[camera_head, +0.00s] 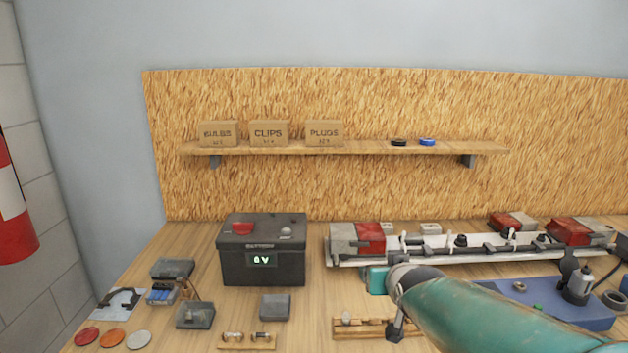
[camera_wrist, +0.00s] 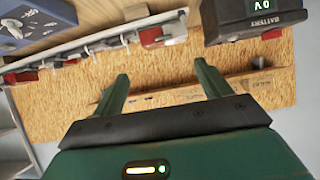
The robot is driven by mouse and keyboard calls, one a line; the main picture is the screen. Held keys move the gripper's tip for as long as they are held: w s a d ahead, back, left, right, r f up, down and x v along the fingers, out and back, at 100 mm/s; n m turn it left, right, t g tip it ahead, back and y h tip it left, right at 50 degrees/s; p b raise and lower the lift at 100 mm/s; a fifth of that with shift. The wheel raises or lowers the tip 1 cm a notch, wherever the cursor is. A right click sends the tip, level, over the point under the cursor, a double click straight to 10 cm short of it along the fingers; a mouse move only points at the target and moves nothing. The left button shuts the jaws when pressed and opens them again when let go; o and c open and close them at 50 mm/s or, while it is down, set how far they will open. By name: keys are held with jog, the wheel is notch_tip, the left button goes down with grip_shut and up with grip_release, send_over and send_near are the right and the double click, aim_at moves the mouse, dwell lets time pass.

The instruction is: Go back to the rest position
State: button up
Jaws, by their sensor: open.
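My gripper shows in the wrist view (camera_wrist: 160,85) with its two green fingers spread apart and nothing between them. That view is turned over, with the bench at the top and the chipboard back panel behind the fingers. In the head view my teal arm reaches in from the lower right over the bench, and its end (camera_head: 385,279) hangs near the front of the white trailer frame (camera_head: 400,258), to the right of the battery. The fingertips are mostly hidden there by my own wrist.
A black battery (camera_head: 263,262) reading 0 V stands at the bench's middle left; it also shows in the wrist view (camera_wrist: 262,22). A blue board (camera_head: 540,308) lies at right. A shelf (camera_head: 360,149) holds labelled boxes. Small boxes and coloured discs lie at front left.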

jog(key=s+f+g, duration=0.2)
jog(key=s+g, duration=0.1)
jog(key=s, duration=0.9)
jog(key=s+f+g, duration=0.1)
jog(key=s+g, duration=0.2)
jog(key=s, duration=0.9)
jog(key=shift+s+f, duration=0.15)
jog(key=shift+f, duration=0.2)
